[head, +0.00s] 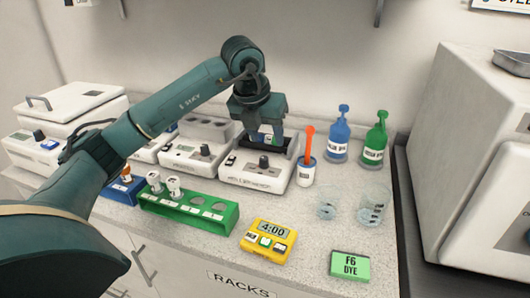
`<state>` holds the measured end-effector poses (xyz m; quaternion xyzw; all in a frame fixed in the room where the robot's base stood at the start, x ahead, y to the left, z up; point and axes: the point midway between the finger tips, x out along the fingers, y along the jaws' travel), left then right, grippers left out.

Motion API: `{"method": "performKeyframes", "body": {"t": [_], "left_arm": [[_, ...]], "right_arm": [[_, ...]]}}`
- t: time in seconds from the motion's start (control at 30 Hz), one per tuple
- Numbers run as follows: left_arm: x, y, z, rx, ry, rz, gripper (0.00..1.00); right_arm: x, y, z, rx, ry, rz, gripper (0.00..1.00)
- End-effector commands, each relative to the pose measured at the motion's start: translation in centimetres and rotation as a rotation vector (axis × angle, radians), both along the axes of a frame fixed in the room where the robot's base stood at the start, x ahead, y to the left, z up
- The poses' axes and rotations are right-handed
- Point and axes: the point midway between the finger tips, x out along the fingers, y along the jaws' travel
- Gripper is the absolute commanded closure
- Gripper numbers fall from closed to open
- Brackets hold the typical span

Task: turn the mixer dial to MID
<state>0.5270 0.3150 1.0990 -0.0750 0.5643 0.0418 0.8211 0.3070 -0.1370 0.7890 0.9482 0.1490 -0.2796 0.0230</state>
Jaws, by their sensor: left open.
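Several white bench devices with black dials stand in a row on the counter; I cannot read which label says mixer. The white device (250,180) right of centre has a small black dial (264,162) on its front panel. My left gripper (264,136) points down just above and behind that dial, open, with nothing visible between its fingers. It looks apart from the dial, though the exact gap is hard to judge. The dial's setting and marks are too small to read. My right gripper is out of view.
Another white device (190,160) stands left of it, partly behind my arm.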

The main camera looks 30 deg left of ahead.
Motion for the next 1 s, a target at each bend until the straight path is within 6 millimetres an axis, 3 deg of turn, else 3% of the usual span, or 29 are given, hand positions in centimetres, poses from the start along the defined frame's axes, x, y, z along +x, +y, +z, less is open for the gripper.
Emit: {"method": "performKeyframes", "body": {"t": [0.1, 0.23, 0.7, 1.0], "left_arm": [[0.0, 2.5, 1.5, 0.073, -0.015, 0.077, 0.54], [0.3, 2.9, 0.9, 0.084, -0.012, 0.090, 0.54], [3.7, 3.6, -7.6, 0.080, -0.011, 0.085, 0.54], [4.8, 3.8, -10.2, 0.081, -0.015, 0.083, 0.54]], "right_arm": [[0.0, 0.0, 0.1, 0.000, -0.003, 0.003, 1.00], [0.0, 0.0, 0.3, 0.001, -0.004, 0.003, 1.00], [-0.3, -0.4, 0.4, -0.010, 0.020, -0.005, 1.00], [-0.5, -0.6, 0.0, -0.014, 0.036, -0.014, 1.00]]}}
